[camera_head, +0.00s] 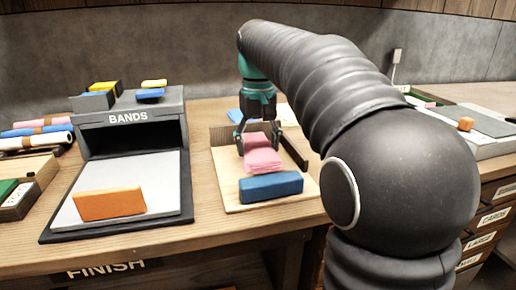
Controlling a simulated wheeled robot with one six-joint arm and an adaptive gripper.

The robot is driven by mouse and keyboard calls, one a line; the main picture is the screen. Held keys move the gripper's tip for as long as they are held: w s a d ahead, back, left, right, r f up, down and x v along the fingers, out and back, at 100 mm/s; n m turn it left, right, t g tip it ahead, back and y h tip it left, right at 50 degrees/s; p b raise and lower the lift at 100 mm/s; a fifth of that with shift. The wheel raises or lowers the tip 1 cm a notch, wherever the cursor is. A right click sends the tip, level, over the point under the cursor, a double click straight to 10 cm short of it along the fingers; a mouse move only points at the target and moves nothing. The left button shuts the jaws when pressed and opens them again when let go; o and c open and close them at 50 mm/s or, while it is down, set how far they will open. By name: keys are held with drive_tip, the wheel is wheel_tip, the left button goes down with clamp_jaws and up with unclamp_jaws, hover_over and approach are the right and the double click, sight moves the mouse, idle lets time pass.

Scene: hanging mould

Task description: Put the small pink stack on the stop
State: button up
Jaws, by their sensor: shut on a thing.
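My gripper (258,139) points down over a light wooden board (236,188) in the middle of the bench. Its fingers are around a pink stack (262,160), one on each side, and shut on it. The stack shows pink layers, with a darker pink part (256,140) behind. I cannot tell whether its underside touches the board. A blue block (271,187) lies on the board just in front of the stack. No part is labelled as the stop, so I cannot tell which it is.
Low brown walls (291,151) edge the board's back and right. At left, a dark BANDS box (133,133) stands behind a pale tray (165,190) with an orange block (110,204). Rolled tubes (38,131) lie far left. My arm covers the right middle.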

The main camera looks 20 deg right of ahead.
sight(258, 148)
drive_tip(key=shift+f, duration=0.25)
drive_tip(key=shift+f, duration=0.1)
drive_tip(key=o, duration=1.3)
wheel_tip(258, 148, up, 12)
drive_tip(key=p, duration=0.1)
drive_tip(key=shift+p, duration=0.3)
